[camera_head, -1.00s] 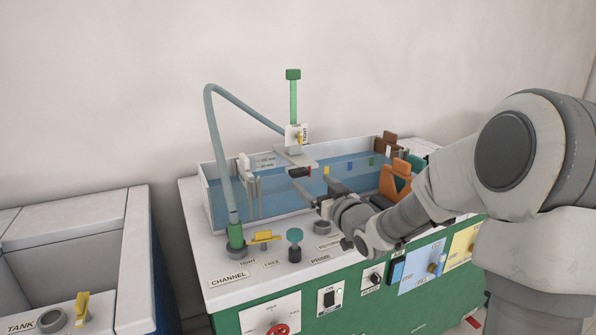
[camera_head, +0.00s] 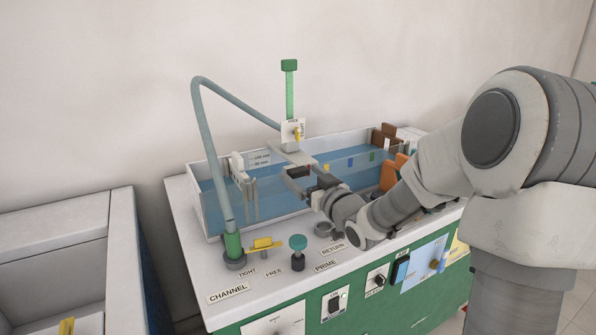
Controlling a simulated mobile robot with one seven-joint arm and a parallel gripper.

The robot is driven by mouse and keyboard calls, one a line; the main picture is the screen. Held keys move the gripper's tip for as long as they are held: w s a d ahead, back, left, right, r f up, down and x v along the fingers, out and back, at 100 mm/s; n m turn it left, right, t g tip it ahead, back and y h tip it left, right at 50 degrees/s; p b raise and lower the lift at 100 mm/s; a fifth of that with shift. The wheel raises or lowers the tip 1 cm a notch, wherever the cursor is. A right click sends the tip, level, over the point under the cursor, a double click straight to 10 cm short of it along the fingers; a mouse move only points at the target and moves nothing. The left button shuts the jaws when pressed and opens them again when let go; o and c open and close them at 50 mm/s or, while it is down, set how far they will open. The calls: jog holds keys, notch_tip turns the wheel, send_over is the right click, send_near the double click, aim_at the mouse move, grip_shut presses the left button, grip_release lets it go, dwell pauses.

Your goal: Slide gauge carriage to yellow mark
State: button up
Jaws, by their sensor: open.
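The gauge carriage (camera_head: 294,153) is a pale block bridging the water channel, with a tall green post (camera_head: 290,92) and a small white card on it. A dark handle-like block (camera_head: 299,171) shows at its front, beside a small red mark (camera_head: 310,168). The yellow mark (camera_head: 326,168) is on the channel's front wall, to the right of the carriage's front end. My gripper (camera_head: 303,184) is open at the front wall, just below and in front of the dark block. Whether its fingers touch the block cannot be told.
Blue (camera_head: 350,162) and green (camera_head: 372,156) marks lie farther right along the wall. Orange and brown blocks stand at the channel's right end. A grey hose (camera_head: 207,150) arches at the left. A yellow lever (camera_head: 264,243) and a teal knob (camera_head: 298,243) stand on the front deck.

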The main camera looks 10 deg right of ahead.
jog(key=shift+w, duration=0.2)
dwell(0.3)
grip_shut()
dwell(0.3)
